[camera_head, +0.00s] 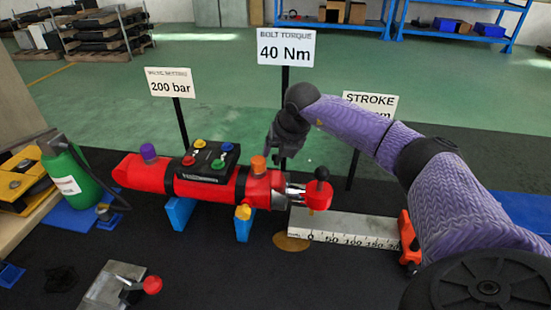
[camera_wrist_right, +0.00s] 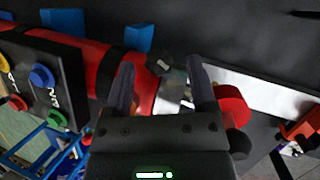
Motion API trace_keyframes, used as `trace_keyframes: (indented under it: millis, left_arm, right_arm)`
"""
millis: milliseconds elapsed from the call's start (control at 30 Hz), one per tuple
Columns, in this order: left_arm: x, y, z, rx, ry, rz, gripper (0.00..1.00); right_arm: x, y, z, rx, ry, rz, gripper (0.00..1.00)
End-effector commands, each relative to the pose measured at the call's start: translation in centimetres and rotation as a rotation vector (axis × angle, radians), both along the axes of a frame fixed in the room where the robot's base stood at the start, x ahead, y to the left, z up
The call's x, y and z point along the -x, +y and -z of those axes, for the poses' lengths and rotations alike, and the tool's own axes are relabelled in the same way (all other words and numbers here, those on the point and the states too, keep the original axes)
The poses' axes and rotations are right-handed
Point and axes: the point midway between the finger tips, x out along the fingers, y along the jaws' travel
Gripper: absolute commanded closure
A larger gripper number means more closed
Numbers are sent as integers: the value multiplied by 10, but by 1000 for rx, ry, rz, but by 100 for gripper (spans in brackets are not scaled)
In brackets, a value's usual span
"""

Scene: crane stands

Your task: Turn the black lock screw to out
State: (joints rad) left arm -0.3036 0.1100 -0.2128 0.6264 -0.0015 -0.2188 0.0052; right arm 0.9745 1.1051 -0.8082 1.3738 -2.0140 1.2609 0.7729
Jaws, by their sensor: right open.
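My right gripper (camera_head: 284,150) is above the right end of a long red cylinder (camera_head: 215,190) lying on blue supports. In the right wrist view its two fingers (camera_wrist_right: 161,78) are spread and empty. A small black knob with a white line (camera_wrist_right: 160,64), which looks like the lock screw, shows between the fingertips, beside the red cylinder (camera_wrist_right: 85,60). I cannot tell how far below the fingers it is, and see no contact. I cannot pick the screw out clearly in the head view. My left gripper is not in view.
A red piece with a black ball knob (camera_head: 322,173) stands at the cylinder's right end. A white stroke scale (camera_head: 345,229) lies right of it, with an orange clamp (camera_head: 408,238). A black button box (camera_head: 208,162) and an orange knob (camera_head: 258,165) sit on the cylinder. Sign posts stand behind.

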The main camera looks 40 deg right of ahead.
Motion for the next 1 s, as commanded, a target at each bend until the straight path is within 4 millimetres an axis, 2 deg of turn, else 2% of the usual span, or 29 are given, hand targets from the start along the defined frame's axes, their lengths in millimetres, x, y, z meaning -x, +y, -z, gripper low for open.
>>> trace_keyframes:
  millis: [33,133,400,733,1000]
  left_arm:
    - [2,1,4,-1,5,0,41]
    - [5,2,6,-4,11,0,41]
    - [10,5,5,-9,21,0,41]
    - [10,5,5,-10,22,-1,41]
    - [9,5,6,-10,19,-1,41]
  right_arm:
    - [-3,0,9,-2,0,1,28]
    - [-7,-1,16,-2,-1,0,28]
    - [-8,-1,16,-1,-2,-2,30]
    - [-8,-1,16,-1,-2,-2,100]
    - [-8,-1,16,-5,-6,-8,100]
